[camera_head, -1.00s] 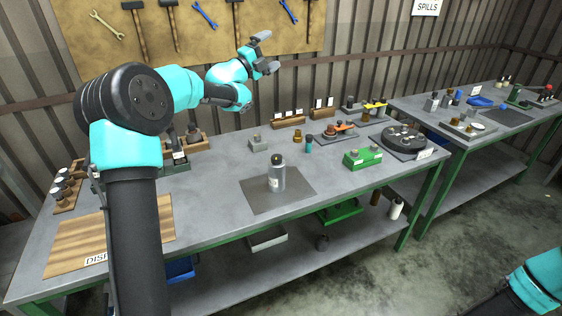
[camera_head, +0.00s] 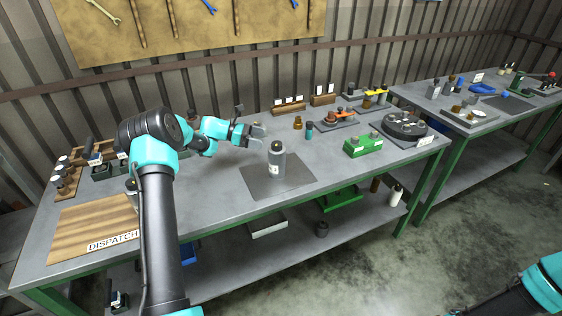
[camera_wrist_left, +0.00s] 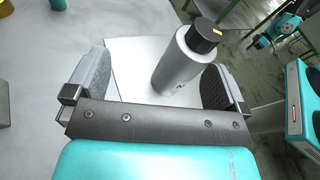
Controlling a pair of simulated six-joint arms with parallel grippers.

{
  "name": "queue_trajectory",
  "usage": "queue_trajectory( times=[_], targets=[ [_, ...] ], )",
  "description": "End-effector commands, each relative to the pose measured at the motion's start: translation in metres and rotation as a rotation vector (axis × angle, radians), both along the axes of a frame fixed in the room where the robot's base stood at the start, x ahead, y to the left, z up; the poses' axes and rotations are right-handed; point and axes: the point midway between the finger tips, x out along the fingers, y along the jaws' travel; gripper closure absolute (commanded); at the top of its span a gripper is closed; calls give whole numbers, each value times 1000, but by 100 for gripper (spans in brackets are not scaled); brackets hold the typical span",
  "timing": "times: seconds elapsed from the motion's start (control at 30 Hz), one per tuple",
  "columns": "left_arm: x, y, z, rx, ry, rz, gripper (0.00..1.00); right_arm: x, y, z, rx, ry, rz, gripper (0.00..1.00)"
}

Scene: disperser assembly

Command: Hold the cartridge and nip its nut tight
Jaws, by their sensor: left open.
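A grey cylinder, which looks like the cartridge (camera_head: 277,163), stands upright on a dark mat (camera_head: 262,186) at the table's middle. Its dark top, apparently the nut (camera_head: 277,146), carries a yellow mark in the left wrist view (camera_wrist_left: 200,36). My left gripper (camera_head: 259,137) is open just left of and behind the cartridge. In the left wrist view, the cartridge (camera_wrist_left: 176,63) shows beyond the gap between the fingers, nearer the right finger. I see no grip on it. Part of my right arm shows at the head view's lower right; I cannot make out its gripper.
A green block (camera_head: 364,147) and a dark round carousel (camera_head: 404,125) stand to the right. A small brown bottle (camera_head: 297,122) and a teal-topped vial (camera_head: 309,131) stand behind the cartridge. A wooden DISPATCH board (camera_head: 95,228) lies front left. The table in front of the mat is clear.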

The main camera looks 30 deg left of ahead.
Motion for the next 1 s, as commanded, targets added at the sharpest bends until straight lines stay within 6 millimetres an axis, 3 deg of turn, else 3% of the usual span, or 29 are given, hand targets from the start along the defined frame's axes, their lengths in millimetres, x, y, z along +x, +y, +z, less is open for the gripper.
queue_trajectory(
  times=[0.1,0.3,0.77,1.0],
  targets=[
    [-22,10,-37,63,-42,-88,0,0,0,0,0,0,0,57],
    [-46,18,-68,116,-90,-181,0,0,0,0,0,0,0,57],
    [-48,17,-72,122,-98,-196,0,0,0,0,0,0,0,57],
    [-45,5,-76,121,-97,-197,0,0,0,0,0,0,0,57]
  ],
)
